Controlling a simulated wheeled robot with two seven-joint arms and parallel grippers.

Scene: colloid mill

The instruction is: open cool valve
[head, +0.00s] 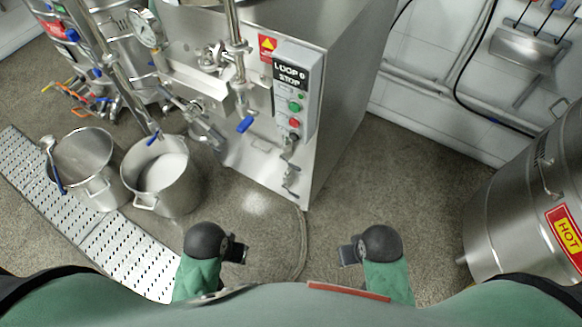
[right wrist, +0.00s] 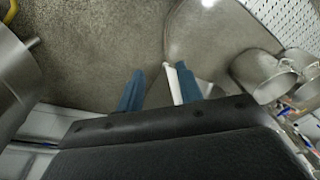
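No label reading "cool" is legible, so I cannot tell which valve is the cool valve. A blue-handled valve (head: 245,124) sits on the front of the steel mill cabinet. Another blue handle (head: 154,138) shows above the right pot, and more blue handles are at the upper left. My left gripper (head: 238,251) is low in front of my body, apart from everything; its opening is unclear. My right gripper (head: 349,254) is also low and away from the valves. In the right wrist view its two fingers (right wrist: 158,90) stand apart with no held object evident.
A control panel (head: 294,100) with green and red buttons is on the cabinet (head: 335,95). Two steel pots (head: 88,160) (head: 165,195) stand on the left by a perforated metal strip (head: 110,240). A tank marked HOT (head: 515,205) is at the right.

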